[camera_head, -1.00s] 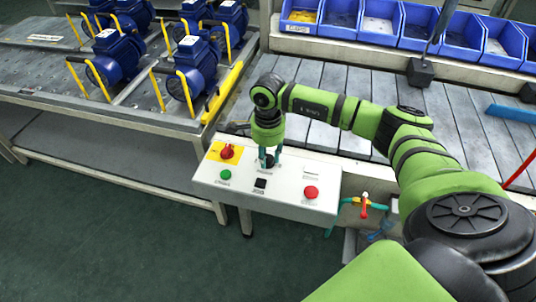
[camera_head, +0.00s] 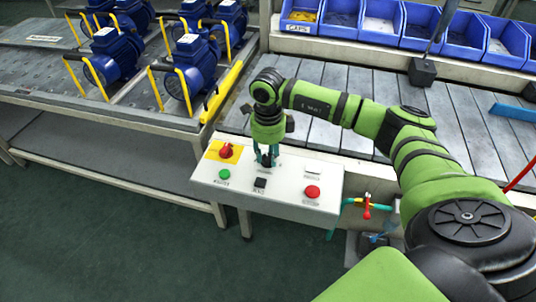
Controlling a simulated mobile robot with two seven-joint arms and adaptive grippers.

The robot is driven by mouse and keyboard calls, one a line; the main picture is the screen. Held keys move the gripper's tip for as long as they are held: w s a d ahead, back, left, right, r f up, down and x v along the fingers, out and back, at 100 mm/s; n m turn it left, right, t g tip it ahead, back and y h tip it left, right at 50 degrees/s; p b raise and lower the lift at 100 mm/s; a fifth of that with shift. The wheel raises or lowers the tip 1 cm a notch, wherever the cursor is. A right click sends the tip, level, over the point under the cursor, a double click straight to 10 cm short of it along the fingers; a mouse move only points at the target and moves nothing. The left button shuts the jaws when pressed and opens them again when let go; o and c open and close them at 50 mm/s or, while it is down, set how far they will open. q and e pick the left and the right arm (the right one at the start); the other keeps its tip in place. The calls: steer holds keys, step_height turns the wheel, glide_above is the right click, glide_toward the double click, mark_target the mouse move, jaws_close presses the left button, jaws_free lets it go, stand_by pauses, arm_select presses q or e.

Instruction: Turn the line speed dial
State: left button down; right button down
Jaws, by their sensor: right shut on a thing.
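A white control box (camera_head: 286,203) stands at the front of the line. On its top are a red rotary switch on a yellow plate (camera_head: 226,151), a green button (camera_head: 224,174), a black switch (camera_head: 260,183) and a red button (camera_head: 312,191). My right gripper (camera_head: 267,160) points down at the back middle of the box, its fingers closed around a small dark knob, the line speed dial (camera_head: 267,161). The fingers hide much of the dial, so its setting cannot be read. My left gripper is not in view.
Blue pumps with yellow handles (camera_head: 116,58) stand on the rack at left. Blue bins (camera_head: 382,20) line the back. The slatted conveyor (camera_head: 330,80) lies behind the box. A pipe with a red-handled valve (camera_head: 366,206) is right of the box. The floor in front is clear.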

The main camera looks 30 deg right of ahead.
mark_target(268, 157)
steer(key=shift+m, duration=0.9)
steer(key=c, duration=0.9)
jaws_free()
step_height(268, 157, up, 12)
steer(key=shift+f, duration=0.1)
